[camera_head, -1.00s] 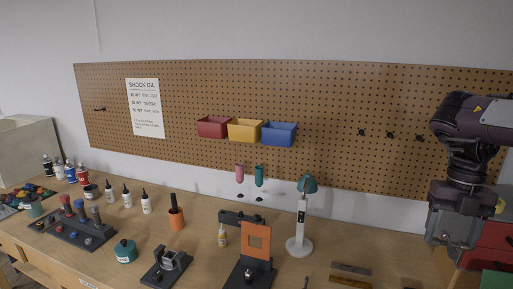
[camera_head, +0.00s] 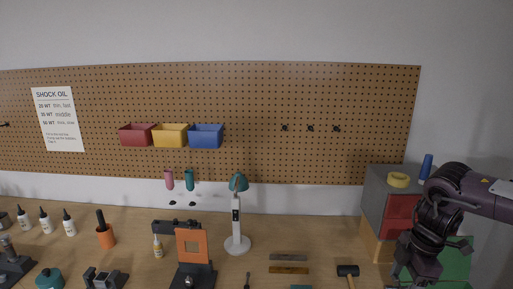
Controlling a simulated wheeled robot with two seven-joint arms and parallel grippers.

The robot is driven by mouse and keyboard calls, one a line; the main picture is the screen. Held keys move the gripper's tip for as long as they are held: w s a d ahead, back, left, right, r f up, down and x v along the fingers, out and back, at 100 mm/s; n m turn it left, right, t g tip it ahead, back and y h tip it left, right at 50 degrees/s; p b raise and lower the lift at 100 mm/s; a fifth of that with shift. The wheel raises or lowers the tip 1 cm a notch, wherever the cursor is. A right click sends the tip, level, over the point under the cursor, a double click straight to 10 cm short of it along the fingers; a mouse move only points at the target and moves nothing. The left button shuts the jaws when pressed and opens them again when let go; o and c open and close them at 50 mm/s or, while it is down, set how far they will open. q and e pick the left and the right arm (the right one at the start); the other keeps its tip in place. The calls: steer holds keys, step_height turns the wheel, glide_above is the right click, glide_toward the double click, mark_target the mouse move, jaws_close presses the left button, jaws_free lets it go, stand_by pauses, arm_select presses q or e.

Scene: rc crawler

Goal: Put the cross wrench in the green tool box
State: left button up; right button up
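I cannot make out a cross wrench in this view. A green surface (camera_head: 457,265), perhaps the green tool box, shows at the lower right, largely hidden behind my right arm. My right arm comes in from the right edge and bends down in front of the grey and red cabinet. Its gripper end (camera_head: 420,270) is at the bottom right, dark and partly cut off, so its fingers are unclear. My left gripper is out of view.
A grey and red cabinet (camera_head: 401,214) holds a yellow tape roll (camera_head: 398,180) and a blue cylinder (camera_head: 426,167). A lamp (camera_head: 237,243) and an orange-plated stand (camera_head: 192,246) stand mid-bench. Red, yellow and blue bins hang on the pegboard (camera_head: 250,95).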

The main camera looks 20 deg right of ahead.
steer(key=w+a+f+m, duration=0.3)
steer(key=a, duration=0.5)
steer(key=w+a+f+m, duration=0.2)
steer(key=w+a+f, duration=0.1)
steer(key=a, duration=0.4)
steer(key=w+a+r+m+h, duration=0.1)
steer(key=w+a+r+m, duration=0.2)
steer(key=a, duration=0.6)
steer(key=w+a+r+m+h, duration=0.1)
steer(key=w+a+r+m, duration=0.25)
steer(key=a, duration=0.45)
steer(key=shift+t, duration=0.4)
step_height(320, 180, down, 16)
steer(key=b, duration=1.5)
